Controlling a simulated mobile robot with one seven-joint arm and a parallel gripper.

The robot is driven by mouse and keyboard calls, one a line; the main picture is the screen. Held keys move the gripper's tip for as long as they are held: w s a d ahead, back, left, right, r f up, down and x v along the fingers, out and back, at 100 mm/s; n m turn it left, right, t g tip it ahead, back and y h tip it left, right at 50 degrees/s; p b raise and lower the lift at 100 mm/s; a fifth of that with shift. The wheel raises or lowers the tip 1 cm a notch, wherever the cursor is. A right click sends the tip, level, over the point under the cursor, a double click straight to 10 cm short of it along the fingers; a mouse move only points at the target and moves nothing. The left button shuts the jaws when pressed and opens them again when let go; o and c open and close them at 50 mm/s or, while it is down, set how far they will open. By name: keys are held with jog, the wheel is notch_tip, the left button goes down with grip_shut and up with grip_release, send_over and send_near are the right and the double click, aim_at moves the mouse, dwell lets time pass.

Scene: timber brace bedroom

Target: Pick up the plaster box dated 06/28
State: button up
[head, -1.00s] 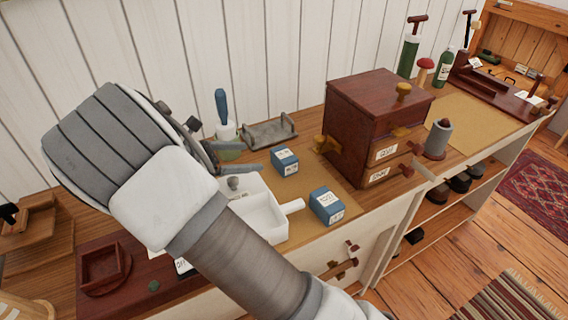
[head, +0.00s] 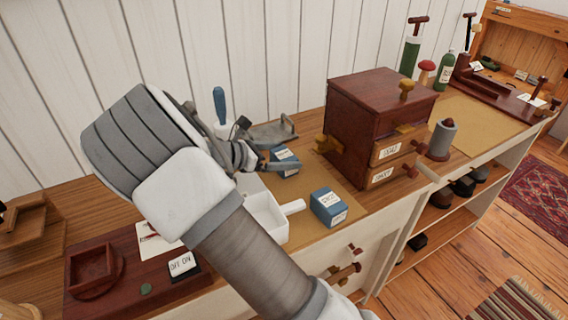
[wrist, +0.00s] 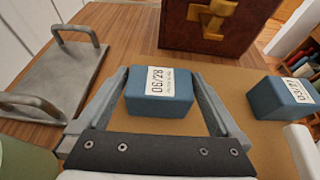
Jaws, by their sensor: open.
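The blue plaster box dated 06/28 (wrist: 160,97) lies on the tan mat, label side up and toward me in the wrist view. It also shows in the head view (head: 285,162), partly hidden by a finger. My gripper (wrist: 163,80) is open, with one finger on each side of this box; I cannot tell whether either touches it. In the head view my gripper (head: 262,162) reaches in from the left. A second blue box (head: 328,207) stands nearer the front of the mat; its label in the wrist view (wrist: 285,97) reads differently, partly unclear.
A dark red drawer cabinet (head: 365,115) stands just beyond the boxes. A grey tray with handles (wrist: 58,80) lies left of the box. A white tray with a handle (head: 268,220) is in front. Bare mat lies between the two boxes.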

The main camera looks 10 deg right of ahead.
jog(key=c, duration=1)
